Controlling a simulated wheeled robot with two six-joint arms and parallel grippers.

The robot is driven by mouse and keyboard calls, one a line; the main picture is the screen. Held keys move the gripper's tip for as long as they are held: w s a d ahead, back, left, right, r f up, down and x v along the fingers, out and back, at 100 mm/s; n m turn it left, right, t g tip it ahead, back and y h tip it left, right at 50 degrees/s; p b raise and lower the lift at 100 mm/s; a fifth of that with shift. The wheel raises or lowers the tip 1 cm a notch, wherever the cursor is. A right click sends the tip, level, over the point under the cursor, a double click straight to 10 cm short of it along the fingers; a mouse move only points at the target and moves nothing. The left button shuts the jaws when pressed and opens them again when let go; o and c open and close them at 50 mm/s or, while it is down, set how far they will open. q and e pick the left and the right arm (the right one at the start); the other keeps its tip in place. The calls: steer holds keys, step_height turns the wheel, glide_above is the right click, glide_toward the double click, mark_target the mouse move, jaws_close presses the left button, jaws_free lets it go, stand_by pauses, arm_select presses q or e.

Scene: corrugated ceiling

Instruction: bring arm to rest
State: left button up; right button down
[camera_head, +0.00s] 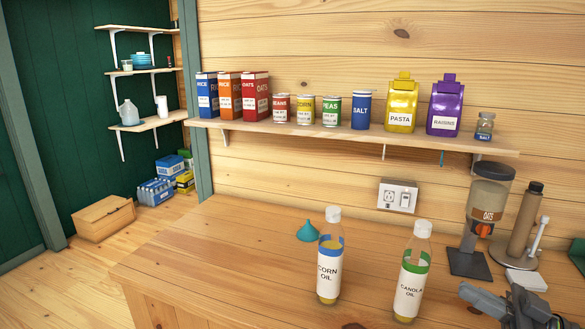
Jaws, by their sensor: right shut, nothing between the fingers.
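My right gripper (500,300) is low at the right edge of the head view, over the wooden counter (220,265). It is shut and holds nothing. It is a little to the right of the canola oil bottle (411,275) and apart from it. The rest of that arm is cut off by the picture's edge. My left gripper does not show.
A corn oil bottle (329,265) stands upright left of the canola oil, with a teal funnel (307,232) behind it. An oats dispenser (486,205) stands at the back right. A shelf (350,134) holds boxes, cans and bags. The counter's left part is clear.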

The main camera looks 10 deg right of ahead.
step_height(320, 180, down, 21)
steer(key=s+a+m+h, duration=0.25)
steer(key=m+h, duration=0.55)
steer(key=h, duration=0.7)
steer(key=s+a+f+m+g+h, duration=0.25)
steer(key=s+f+g, duration=0.2)
steer(key=s, duration=0.35)
steer(key=s+a+f+m+g+h, duration=0.1)
steer(key=s+a+f+g, duration=0.25)
steer(key=s+g, duration=0.3)
step_height(320, 180, down, 25)
steer(key=d, duration=0.2)
steer(key=s+f+g+y, duration=0.1)
steer(key=s+f, duration=1.5)
steer(key=shift+a+f+g, duration=0.3)
steer(key=shift+a, duration=0.15)
steer(key=shift+n, duration=0.25)
